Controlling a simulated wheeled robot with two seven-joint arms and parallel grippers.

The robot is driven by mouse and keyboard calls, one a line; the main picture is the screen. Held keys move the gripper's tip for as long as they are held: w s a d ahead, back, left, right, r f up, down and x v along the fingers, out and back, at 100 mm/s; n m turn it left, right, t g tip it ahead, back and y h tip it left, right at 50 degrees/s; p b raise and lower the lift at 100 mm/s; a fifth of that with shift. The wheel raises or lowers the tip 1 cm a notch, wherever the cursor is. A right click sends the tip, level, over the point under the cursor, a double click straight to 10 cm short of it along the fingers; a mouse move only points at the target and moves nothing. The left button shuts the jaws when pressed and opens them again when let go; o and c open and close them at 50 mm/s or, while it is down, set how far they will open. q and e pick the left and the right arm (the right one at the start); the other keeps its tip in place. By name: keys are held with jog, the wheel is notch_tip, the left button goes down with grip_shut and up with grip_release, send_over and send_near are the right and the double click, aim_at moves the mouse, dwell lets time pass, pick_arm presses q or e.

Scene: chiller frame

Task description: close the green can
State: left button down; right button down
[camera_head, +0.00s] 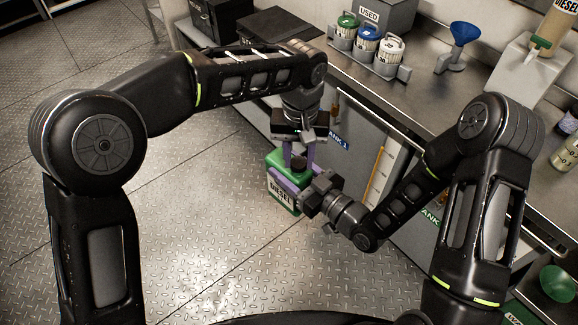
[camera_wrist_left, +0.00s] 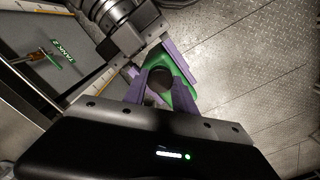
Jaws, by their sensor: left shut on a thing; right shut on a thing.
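The green can (camera_head: 281,165), labelled DIESEL, is held upright in front of the cabinet, above the metal floor. It also shows in the left wrist view (camera_wrist_left: 183,94). My right gripper (camera_head: 290,186) comes in from the right, its purple fingers shut around the can's body. My left gripper (camera_head: 299,162) points down at the can's top, its purple fingers shut on the dark round cap (camera_wrist_left: 160,80). The cap sits at the can's opening. How tightly it is seated cannot be told, since the fingers hide most of it.
The metal counter (camera_head: 425,100) runs along the right. On it stand a rack with green, blue and white canisters (camera_head: 366,45), a USED box (camera_head: 384,18), a blue funnel (camera_head: 463,38) and a diesel dispenser (camera_head: 530,65). A green bowl (camera_head: 556,284) is at the lower right. Floor at left is clear.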

pick_arm(q)
jog(key=m, duration=0.5)
jog(key=shift+m, duration=0.3)
jog(key=m, duration=1)
jog(key=shift+m, duration=0.3)
jog(key=m, duration=0.6)
jog(key=shift+m, duration=0.4)
jog(key=c, duration=1)
grip_release()
jog(key=shift+r, duration=2.25)
